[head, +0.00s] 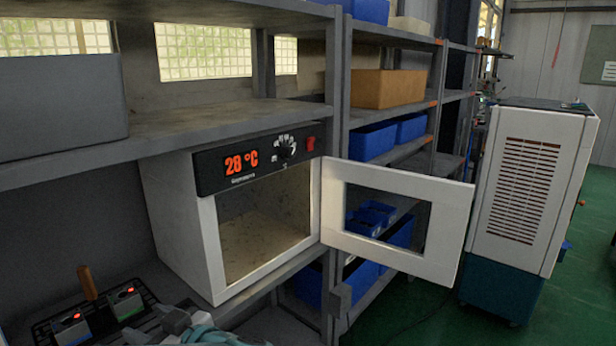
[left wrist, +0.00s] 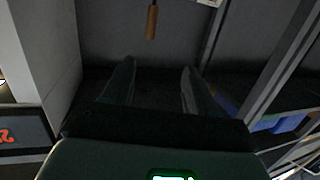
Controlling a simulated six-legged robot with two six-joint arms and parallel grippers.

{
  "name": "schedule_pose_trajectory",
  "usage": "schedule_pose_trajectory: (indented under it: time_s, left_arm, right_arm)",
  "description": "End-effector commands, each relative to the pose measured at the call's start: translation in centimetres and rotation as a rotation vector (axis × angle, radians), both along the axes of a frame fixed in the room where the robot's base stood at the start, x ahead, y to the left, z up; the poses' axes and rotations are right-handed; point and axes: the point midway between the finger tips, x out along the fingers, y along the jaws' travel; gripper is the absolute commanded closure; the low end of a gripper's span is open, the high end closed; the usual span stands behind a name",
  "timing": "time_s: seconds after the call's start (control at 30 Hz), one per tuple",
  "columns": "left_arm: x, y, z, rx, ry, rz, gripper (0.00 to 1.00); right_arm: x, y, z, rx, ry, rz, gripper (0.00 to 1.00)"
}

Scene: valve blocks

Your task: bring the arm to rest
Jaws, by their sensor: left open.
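My left gripper (left wrist: 158,74) is open, and nothing shows between its two dark fingers in the left wrist view. In the head view, pale teal and grey parts of my left arm (head: 195,332) show at the bottom edge, in front of the lower shelf; the fingertips are hard to make out there. The arm is below and to the left of a white oven (head: 175,225) whose display reads 28 °C. The oven door (head: 445,225) stands wide open to the right, and the chamber (head: 262,232) looks empty. My right gripper is not in view.
A dark rack (head: 48,325) with two red-lit units (head: 126,300) and an orange-brown handle (head: 87,282) is left of the arm. The handle also shows in the left wrist view (left wrist: 152,22). Shelves with blue bins (head: 372,140) stand behind the door. A white cabinet (head: 525,185) stands right.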

Motion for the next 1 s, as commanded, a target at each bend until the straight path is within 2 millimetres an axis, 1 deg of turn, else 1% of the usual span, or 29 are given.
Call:
schedule_pose_trajectory:
  time_s: [0.03,0.1,0.27,0.37,0.47,0.5,0.57,0.6,0.67,0.7,0.77,0.8,0.87,0.9,0.97,1.0]
  left_arm:
    - [0.1,1.3,-1.1,0.008,0.035,0.028,0.42]
    - [-0.1,2.7,-2.8,0.019,0.084,0.056,0.42]
    - [-1.9,5.0,-7.3,0.001,0.218,0.129,0.42]
    - [-3.6,6.1,-10.8,-0.051,0.325,0.169,0.42]
    - [-6.0,6.7,-14.9,-0.124,0.472,0.205,0.42]
    - [-7.5,6.9,-16.9,-0.167,0.555,0.218,0.42]
    - [-10.0,6.8,-20.2,-0.248,0.693,0.235,0.42]
    - [-12.2,6.4,-22.5,-0.319,0.801,0.242,0.42]
    - [-15.8,5.3,-25.9,-0.446,0.969,0.243,0.42]
    - [-18.4,4.2,-27.9,-0.546,1.076,0.236,0.42]
    - [-22.2,1.9,-30.4,-0.712,1.223,0.209,0.42]
    - [-24.6,0.0,-31.8,-0.837,1.306,0.179,0.42]
    - [-28.0,-3.5,-33.5,-1.049,1.4,0.108,0.42]
    - [-29.8,-6.2,-34.3,-1.197,1.43,0.038,0.42]
    - [-31.2,-9.8,-35.2,-1.383,1.413,-0.088,0.42]
    - [-31.3,-11.8,-35.6,-1.472,1.369,-0.184,0.42]
  right_arm:
    - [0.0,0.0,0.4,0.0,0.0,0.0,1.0]
    - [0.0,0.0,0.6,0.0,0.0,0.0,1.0]
    - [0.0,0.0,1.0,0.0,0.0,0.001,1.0]
    - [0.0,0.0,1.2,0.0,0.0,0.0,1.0]
    - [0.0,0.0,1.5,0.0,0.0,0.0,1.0]
    - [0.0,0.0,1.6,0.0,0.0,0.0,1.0]
    - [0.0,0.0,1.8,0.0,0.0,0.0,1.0]
    - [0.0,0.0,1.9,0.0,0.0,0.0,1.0]
    - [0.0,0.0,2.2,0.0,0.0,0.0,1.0]
    - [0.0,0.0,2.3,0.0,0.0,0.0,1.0]
    - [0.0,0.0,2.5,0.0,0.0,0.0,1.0]
    - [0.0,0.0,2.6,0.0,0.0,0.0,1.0]
    - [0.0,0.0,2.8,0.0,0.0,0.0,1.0]
    - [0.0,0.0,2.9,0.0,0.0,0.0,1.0]
    - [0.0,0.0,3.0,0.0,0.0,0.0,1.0]
    - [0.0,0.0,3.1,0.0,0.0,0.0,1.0]
